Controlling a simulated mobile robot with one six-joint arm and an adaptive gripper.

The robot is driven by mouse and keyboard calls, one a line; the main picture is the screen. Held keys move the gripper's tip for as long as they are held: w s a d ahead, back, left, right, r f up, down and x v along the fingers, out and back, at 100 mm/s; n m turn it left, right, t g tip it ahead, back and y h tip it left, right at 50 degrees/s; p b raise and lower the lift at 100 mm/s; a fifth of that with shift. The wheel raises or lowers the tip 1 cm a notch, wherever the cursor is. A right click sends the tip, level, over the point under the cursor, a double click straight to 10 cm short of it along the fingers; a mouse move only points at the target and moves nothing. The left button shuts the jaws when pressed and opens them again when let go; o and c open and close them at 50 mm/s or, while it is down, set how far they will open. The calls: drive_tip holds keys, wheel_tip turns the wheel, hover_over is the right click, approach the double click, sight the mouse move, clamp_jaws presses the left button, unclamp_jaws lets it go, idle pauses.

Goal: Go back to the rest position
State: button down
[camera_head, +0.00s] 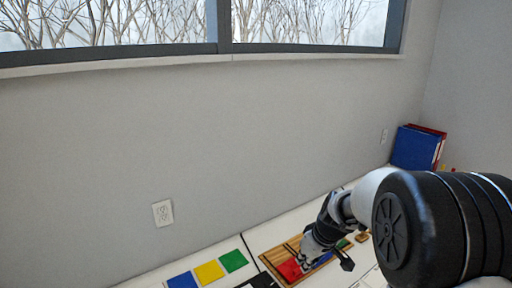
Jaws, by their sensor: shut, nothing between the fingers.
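My gripper (312,254) is at the lower right of the head view, at the end of my arm. It is shut and empty. It is over or beside a wooden tray (268,259) on the white table, close to a red piece (289,270) in the tray. The picture does not show whether it touches the piece. The gripper and arm hide part of the tray.
Blue (182,281), yellow (209,272) and green (233,261) squares lie on the white table (289,226), left of the tray. Blue and red binders (416,147) stand in the far right corner. A grey wall (200,140) with outlets rises behind.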

drive_tip(key=s+a+r+m, duration=0.1)
drive_tip(key=s+r, duration=0.8)
drive_tip(key=s+r+m+h, duration=0.1)
drive_tip(key=s+r+m, duration=0.1)
drive_tip(key=s, duration=0.9)
drive_tip(key=s+d+r+m+t+h, duration=0.1)
drive_tip(key=s+r+m, duration=0.1)
drive_tip(key=s, duration=1)
drive_tip(key=shift+r+m, duration=0.15)
drive_tip(key=shift+m, duration=0.15)
drive_tip(key=shift+d, duration=0.1)
